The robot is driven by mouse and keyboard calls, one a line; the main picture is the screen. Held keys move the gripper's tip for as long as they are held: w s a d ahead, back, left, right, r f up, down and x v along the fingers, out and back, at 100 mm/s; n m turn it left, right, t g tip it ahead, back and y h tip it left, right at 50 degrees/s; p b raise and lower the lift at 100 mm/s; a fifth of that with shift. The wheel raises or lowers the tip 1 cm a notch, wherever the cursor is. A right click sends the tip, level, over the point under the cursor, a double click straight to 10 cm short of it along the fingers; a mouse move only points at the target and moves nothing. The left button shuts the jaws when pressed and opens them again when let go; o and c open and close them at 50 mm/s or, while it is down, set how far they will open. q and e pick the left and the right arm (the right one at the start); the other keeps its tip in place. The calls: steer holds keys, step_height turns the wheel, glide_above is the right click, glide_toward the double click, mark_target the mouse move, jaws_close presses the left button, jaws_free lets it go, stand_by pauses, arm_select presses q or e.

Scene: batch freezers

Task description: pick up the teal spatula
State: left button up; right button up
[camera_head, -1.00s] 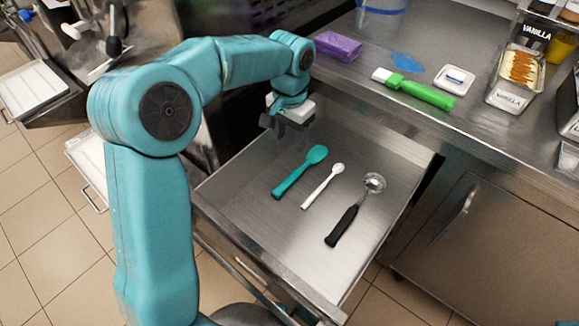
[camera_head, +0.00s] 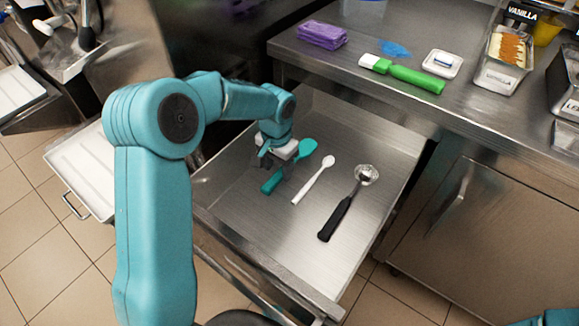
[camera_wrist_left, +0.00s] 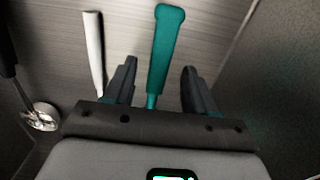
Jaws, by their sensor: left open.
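The teal spatula (camera_head: 306,147) lies in the open steel drawer (camera_head: 262,222), left of a white spoon. My left gripper (camera_head: 280,168) is above its middle and hides part of it in the head view. In the left wrist view the teal spatula (camera_wrist_left: 164,50) runs between the two dark fingers of my left gripper (camera_wrist_left: 160,85). The fingers stand apart on either side of it, with a gap to each side. I cannot tell how high the fingertips are above the drawer floor. My right gripper does not show.
The white spoon (camera_head: 314,180) and a black-handled scoop (camera_head: 347,205) lie to the right in the drawer. The drawer walls surround them. On the counter are a purple cloth (camera_head: 322,35), a green brush (camera_head: 403,75) and a vanilla tub (camera_head: 505,60).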

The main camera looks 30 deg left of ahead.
arm_select(q)
step_height(320, 180, down, 2)
steer(key=shift+r, duration=0.1)
steer(key=shift+c, duration=0.3)
jaws_close()
